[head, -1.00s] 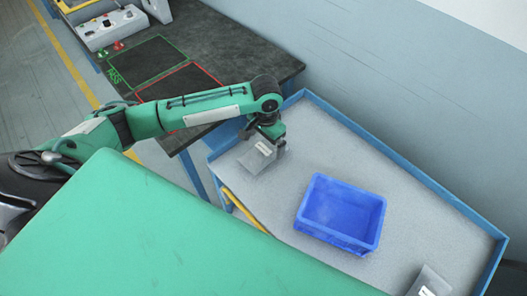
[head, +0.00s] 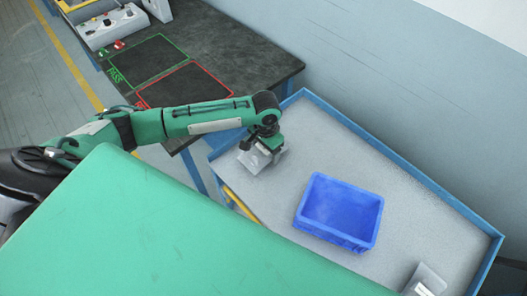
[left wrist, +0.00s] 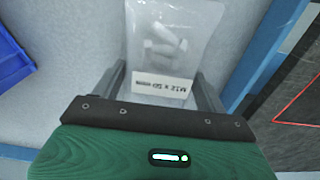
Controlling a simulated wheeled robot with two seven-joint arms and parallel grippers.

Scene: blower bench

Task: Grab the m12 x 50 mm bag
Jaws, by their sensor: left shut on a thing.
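The clear bag (left wrist: 172,35) of pale parts has a white label reading "M12 x 50 mm" in the left wrist view. My left gripper (left wrist: 162,82) is shut on the bag, with its dark fingers on either side of the labelled end. In the head view the gripper (head: 265,148) is low over the near left end of the grey bench top, and the bag (head: 254,161) shows partly under it. I cannot tell whether the bag still touches the surface. My right gripper is not in view.
A blue bin (head: 338,212) stands empty mid-bench. Another bag (head: 427,281) lies at the lower right. A blue rim (head: 400,176) edges the bench top (head: 310,130). A dark table (head: 225,50) with green and red outlined squares adjoins at the upper left.

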